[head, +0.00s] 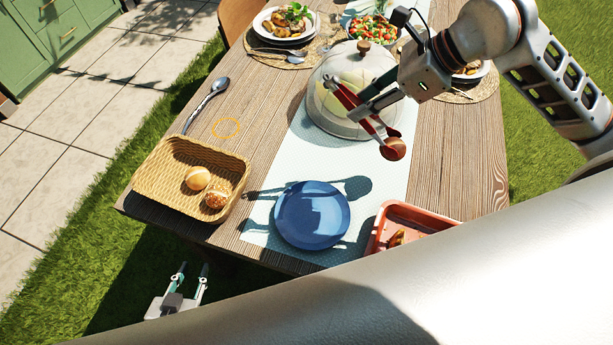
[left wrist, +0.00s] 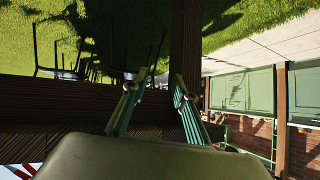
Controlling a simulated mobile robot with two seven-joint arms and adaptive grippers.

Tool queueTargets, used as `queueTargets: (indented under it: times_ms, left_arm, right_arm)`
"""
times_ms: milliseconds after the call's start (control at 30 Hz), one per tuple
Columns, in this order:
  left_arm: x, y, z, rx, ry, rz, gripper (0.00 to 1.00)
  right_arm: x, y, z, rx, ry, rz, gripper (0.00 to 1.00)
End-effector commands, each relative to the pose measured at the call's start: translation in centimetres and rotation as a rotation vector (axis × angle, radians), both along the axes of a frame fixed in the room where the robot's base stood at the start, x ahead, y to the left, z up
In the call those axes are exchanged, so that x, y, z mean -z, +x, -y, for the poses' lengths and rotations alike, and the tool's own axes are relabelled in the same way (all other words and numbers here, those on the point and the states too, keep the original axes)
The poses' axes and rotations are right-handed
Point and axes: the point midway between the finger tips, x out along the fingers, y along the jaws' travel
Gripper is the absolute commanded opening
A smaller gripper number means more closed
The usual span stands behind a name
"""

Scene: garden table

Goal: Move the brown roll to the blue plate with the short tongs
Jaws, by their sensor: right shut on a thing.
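My right gripper (head: 372,104) is shut on the short red tongs (head: 347,97), above the right side of the table runner. The brown roll (head: 395,150) sits between the tongs' lower ends, held in the air. The blue plate (head: 312,214) lies empty on the runner, below and left of the roll in the head view. My left gripper (head: 190,277) is open and empty, off the table's near edge. Its two fingers also show spread apart in the left wrist view (left wrist: 156,95).
A wicker basket (head: 165,163) with two rolls stands left of the plate. A red tray (head: 428,217) stands to its right. A clear dome (head: 327,115) with a wooden knob stands behind. A spoon (head: 207,103), plated food and a salad bowl (head: 374,27) lie farther back.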

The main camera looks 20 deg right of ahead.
Motion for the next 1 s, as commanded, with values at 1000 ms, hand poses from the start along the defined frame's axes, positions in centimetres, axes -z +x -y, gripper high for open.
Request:
queueTargets:
  times_ms: [1000]
  left_arm:
    - [-2.6, 0.3, 0.0, 0.0, 0.001, 0.01, 0.42]
  right_arm:
    - [-2.0, -5.2, -10.9, -0.473, 0.026, -0.01, 0.0]
